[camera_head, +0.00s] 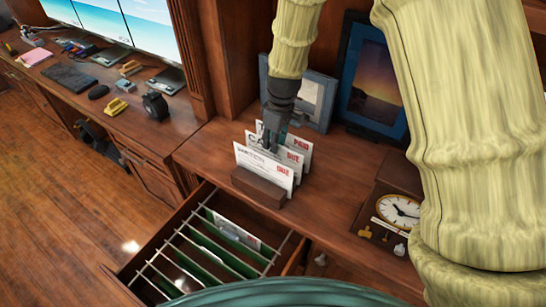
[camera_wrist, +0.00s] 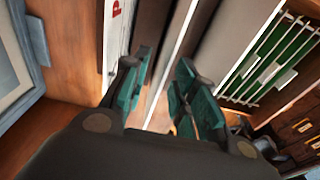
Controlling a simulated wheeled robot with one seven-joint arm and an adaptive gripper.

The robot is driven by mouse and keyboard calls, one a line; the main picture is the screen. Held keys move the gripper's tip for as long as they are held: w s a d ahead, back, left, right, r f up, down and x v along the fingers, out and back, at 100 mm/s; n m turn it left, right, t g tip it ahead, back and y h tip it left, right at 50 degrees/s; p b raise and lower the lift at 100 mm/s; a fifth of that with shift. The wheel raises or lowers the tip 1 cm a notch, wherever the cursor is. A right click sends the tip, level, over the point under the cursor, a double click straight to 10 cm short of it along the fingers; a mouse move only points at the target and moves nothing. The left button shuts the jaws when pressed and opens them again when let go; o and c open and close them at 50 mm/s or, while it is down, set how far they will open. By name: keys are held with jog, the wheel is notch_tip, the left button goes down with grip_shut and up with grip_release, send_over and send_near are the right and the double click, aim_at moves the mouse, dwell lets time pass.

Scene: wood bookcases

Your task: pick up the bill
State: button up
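Several upright bills stand in a wooden letter holder (camera_head: 262,186) on the desk. The front bill (camera_head: 262,166) is marked "DUE" in red, the middle bill (camera_head: 294,158) also reads "DUE", and the back bill (camera_head: 301,142) reads "PAID". My gripper (camera_head: 271,140) points down at the tops of the bills. In the wrist view my gripper (camera_wrist: 165,88) has its green fingers apart, with the edge of a bill, seemingly the middle one, running between them. The "PAID" bill (camera_wrist: 116,30) is outside the left finger. Contact with the bill cannot be told.
An open drawer (camera_head: 165,240) with hanging files is below the desk front. Two picture frames (camera_head: 374,82) stand behind the bills. A clock (camera_head: 397,209) is at the right.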

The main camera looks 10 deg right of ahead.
aim_at(272, 154)
jog(key=shift+w+a+f+p, duration=0.15)
jog(key=shift+f+p, duration=0.4)
jog(key=shift+f, duration=1.05)
jog(key=shift+s+a+f+p, duration=0.15)
jog(key=shift+f+p, duration=0.4)
jog(key=shift+f, duration=1)
jog(key=shift+w, duration=0.1)
grip_shut()
